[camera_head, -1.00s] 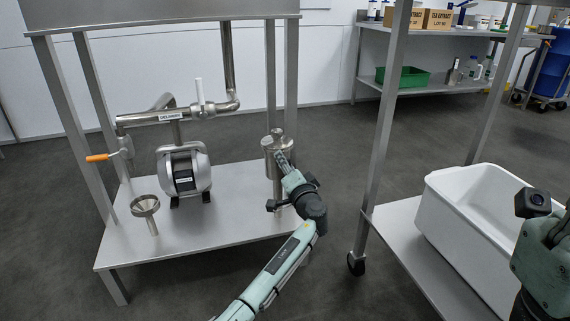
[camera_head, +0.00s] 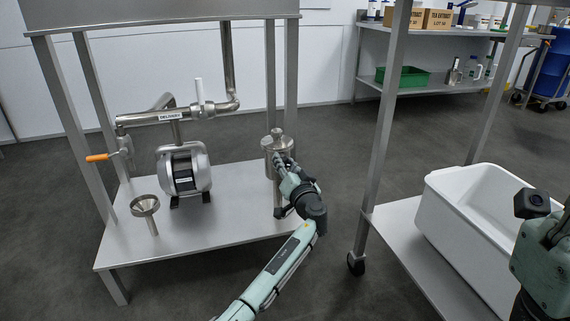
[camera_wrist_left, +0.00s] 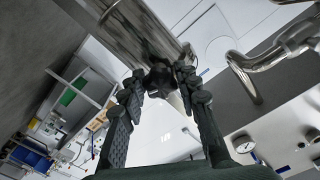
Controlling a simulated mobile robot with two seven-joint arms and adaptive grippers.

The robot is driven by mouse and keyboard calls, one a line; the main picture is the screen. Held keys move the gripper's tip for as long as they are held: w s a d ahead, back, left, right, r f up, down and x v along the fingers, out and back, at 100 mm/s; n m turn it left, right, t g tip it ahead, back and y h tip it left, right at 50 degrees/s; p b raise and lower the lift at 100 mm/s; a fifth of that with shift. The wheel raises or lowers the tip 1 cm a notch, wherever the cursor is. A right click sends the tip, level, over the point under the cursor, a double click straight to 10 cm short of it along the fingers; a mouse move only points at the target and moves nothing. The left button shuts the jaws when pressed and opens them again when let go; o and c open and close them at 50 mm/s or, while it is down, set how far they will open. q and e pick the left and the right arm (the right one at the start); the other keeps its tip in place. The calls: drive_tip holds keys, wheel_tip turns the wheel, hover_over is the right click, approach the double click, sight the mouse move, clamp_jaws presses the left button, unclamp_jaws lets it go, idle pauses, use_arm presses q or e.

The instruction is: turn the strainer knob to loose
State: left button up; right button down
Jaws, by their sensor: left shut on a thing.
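The strainer (camera_head: 277,146) is a steel canister with a small top cap, standing on a post on the low steel platform. My left gripper (camera_head: 284,163) reaches its near side from below right. In the left wrist view the strainer's steel body (camera_wrist_left: 140,32) fills the upper middle. A dark knob (camera_wrist_left: 160,78) sits on it between the two fingertips of my left gripper (camera_wrist_left: 160,82), which is shut on it. In the head view the knob is hidden by the gripper. My right gripper is out of view; only part of that arm shows at the right edge.
A pump (camera_head: 183,172), a steel funnel (camera_head: 145,206) and an orange-handled valve (camera_head: 98,158) are on the left of the platform (camera_head: 225,222). A pipe with a white-handled valve (camera_head: 200,95) runs above. A white tub (camera_head: 455,215) stands on the right cart.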

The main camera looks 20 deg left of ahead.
sight(285, 157)
use_arm(q)
drive_tip(key=shift+r, duration=0.1)
drive_tip(key=o, duration=1.2)
drive_tip(key=shift+c, duration=0.2)
wheel_tip(285, 157, up, 10)
